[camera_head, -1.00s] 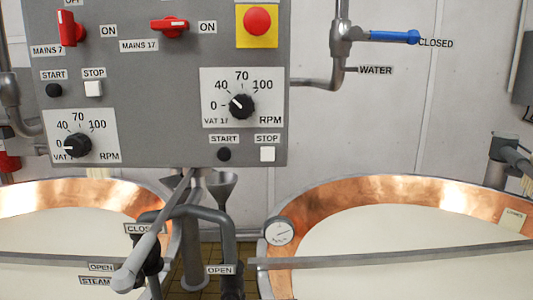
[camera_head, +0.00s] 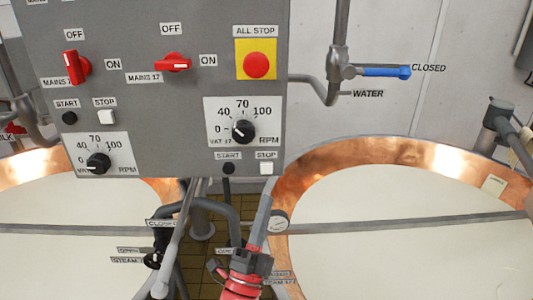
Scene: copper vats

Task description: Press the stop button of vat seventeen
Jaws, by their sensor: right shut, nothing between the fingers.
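My right gripper (camera_head: 266,202) is shut and empty, on a red wrist, pointing up from the bottom of the picture. Its tips appear just below the stop button; I cannot tell the gap in depth. My left gripper is not in view.
The red all-stop button (camera_head: 256,65) on yellow and the red mains 17 switch (camera_head: 174,63) sit higher on the panel. Vat 7's white stop button (camera_head: 106,117) is at left. A copper vat (camera_head: 330,165) stands at right. Grey pipes (camera_head: 176,235) rise below the panel.

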